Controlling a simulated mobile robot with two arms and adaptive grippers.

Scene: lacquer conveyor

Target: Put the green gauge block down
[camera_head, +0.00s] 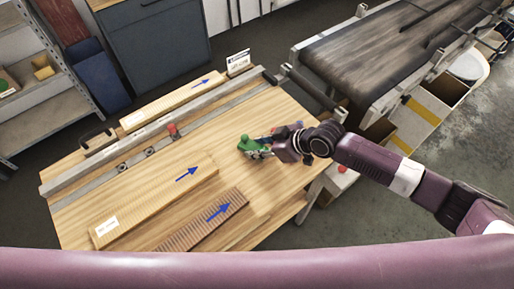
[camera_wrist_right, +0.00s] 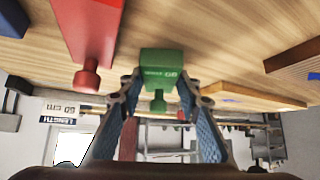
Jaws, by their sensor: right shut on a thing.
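The green gauge block (camera_head: 245,142) is at the right part of the wooden bench (camera_head: 255,108) in the head view. My right gripper (camera_head: 257,147) comes in from the right and is shut on it. In the right wrist view the green block (camera_wrist_right: 162,62), with a knob and white lettering, sits between the two fingertips (camera_wrist_right: 160,88). The bench top is close behind it; I cannot tell whether the block touches it. My left gripper is not in view.
In the wrist view a red block with a knob (camera_wrist_right: 88,35) is close beside the gripper. Wooden strips with blue arrows (camera_head: 160,195) (camera_head: 205,222) lie on the bench. A metal rail (camera_head: 150,128) runs behind them. A dark conveyor (camera_head: 370,55) stands back right.

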